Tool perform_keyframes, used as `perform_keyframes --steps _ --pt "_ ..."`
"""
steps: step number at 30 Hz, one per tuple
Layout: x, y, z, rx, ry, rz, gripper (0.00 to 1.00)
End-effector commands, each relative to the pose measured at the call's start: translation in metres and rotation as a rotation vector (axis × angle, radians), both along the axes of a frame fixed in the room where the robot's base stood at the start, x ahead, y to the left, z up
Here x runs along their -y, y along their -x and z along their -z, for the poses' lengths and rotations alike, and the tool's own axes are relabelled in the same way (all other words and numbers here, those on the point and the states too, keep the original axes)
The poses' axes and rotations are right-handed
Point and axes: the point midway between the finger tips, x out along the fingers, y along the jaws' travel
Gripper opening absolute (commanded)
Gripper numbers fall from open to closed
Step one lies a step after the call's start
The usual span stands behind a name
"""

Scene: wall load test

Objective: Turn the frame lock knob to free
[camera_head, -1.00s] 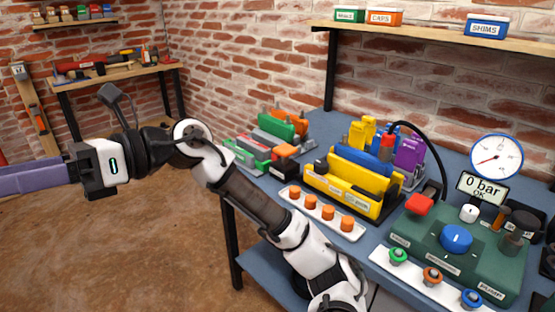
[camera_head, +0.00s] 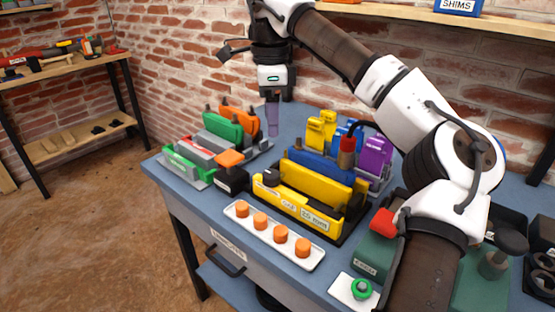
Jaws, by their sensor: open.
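My gripper (camera_head: 272,128) points down, with purple fingers, above the back of the bench. In the picture it is above the knob and apart from it. It holds nothing that I can see. The fingers show nearly edge-on, so the gap between them is hard to make out.
Green, grey and orange blocks (camera_head: 222,127) stand left of my gripper. Yellow, blue and purple pieces (camera_head: 373,153) stand behind the frame, with a red-capped hose. A white strip (camera_head: 273,236) with several orange pegs lies in front.

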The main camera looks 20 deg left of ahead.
Motion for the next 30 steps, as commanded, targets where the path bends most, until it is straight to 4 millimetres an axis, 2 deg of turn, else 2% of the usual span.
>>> perform_keyframes --steps 5,15,21,25,30 --pt "0.001 0.0 0.017 -0.001 0.002 0.0 0.59" --pt "0.0 0.001 0.088 -0.005 -0.001 -0.002 0.59" --pt "0.0 0.001 0.121 -0.003 -0.001 -0.001 0.59" --pt "0.0 0.001 0.132 -0.002 -0.001 0.0 0.59" --pt "0.0 0.001 0.138 -0.001 -0.002 -0.001 0.59"
